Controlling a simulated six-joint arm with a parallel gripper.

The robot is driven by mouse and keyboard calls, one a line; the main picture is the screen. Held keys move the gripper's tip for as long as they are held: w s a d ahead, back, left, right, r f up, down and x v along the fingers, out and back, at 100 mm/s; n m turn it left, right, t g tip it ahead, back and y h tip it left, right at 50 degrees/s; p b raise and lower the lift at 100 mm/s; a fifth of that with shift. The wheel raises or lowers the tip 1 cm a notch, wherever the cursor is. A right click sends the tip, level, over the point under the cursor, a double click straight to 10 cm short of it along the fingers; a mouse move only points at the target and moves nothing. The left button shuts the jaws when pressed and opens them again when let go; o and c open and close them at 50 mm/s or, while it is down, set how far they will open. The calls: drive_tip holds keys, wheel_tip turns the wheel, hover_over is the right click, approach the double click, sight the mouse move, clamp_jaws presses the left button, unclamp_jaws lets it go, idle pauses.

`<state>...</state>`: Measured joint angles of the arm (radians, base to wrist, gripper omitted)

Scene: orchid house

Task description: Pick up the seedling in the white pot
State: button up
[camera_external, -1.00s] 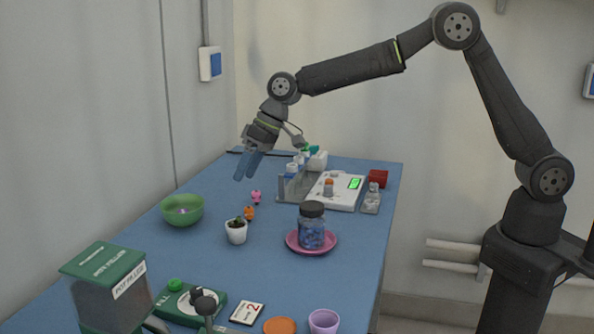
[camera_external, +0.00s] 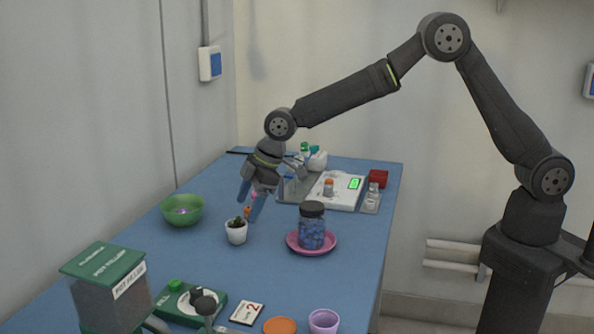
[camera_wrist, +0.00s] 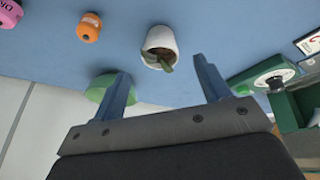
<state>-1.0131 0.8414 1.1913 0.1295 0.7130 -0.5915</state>
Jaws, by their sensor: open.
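The white pot (camera_external: 236,236) stands upright on the blue table with a small dark green seedling (camera_external: 236,222) in it. In the wrist view the white pot (camera_wrist: 160,40) is ahead of the fingertips, between their lines, and the green seedling (camera_wrist: 166,63) shows at its mouth. My gripper (camera_external: 249,205) is above and just behind the pot in the external view, pointing down, with its blue fingers spread. In the wrist view my gripper (camera_wrist: 160,75) is open with nothing between the fingers. The fingers appear clear of the pot.
A green bowl (camera_external: 182,212) is left of the pot. A blue-filled jar (camera_external: 312,230) stands on a pink saucer (camera_external: 292,243) to the right. An orange figure (camera_wrist: 89,27) and a pink one (camera_wrist: 10,13) are near the pot. A green-lidded box (camera_external: 103,285) stands in front.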

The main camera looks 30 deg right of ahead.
sight(236, 228)
drive_tip(key=shift+a+x, duration=0.1)
drive_tip(key=shift+x, duration=1.65)
drive_tip(key=shift+a+x, duration=0.15)
drive_tip(key=shift+x, duration=1.65)
drive_tip(key=shift+r, duration=0.1)
drive_tip(key=c, duration=1)
drive_tip(key=shift+r, duration=0.15)
